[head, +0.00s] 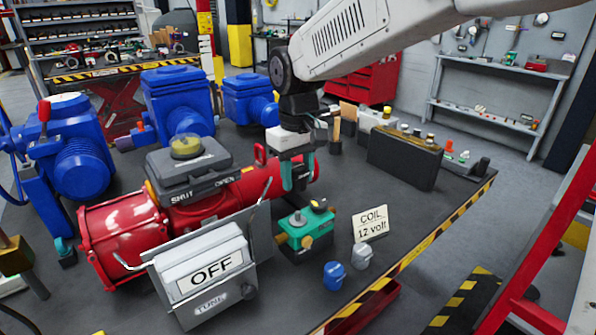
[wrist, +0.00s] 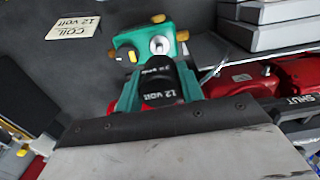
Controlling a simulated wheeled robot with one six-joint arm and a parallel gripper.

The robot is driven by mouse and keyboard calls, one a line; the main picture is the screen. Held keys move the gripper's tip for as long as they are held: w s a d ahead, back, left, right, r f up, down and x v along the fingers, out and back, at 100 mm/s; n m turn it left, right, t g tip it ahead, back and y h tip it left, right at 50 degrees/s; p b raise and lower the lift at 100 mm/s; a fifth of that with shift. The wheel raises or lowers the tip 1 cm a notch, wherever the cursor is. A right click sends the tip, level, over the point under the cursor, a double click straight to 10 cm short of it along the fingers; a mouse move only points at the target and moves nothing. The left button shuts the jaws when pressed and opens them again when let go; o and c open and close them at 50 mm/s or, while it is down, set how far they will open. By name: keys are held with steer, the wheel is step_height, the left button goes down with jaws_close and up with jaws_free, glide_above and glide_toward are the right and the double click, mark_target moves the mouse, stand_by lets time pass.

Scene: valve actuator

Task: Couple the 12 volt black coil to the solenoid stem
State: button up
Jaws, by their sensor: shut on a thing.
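My gripper (head: 297,185), with teal fingers, is shut on the black coil (wrist: 160,85), which is marked "12 volt" in the wrist view. The coil is mostly hidden by the fingers in the head view. The solenoid valve (head: 305,230) has a teal body with brass fittings and stands on the bench below my gripper. It also shows in the wrist view (wrist: 130,40), just beyond the coil. Its silver stem (wrist: 159,45) is bare, and the coil appears apart from it.
A blue coil (head: 333,275) and a grey coil (head: 361,257) stand near the bench's striped front edge. A "COIL 12 volt" card (head: 370,223) stands behind them. The red actuator (head: 125,235) and grey OFF box (head: 205,268) are at left; a dark box (head: 405,160) is at right.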

mark_target(298, 212)
steer(key=shift+f, duration=2.8)
steer(key=shift+f, duration=1.7)
steer(key=o, duration=1.1)
step_height(298, 212, up, 8)
steer(key=shift+f, duration=0.15)
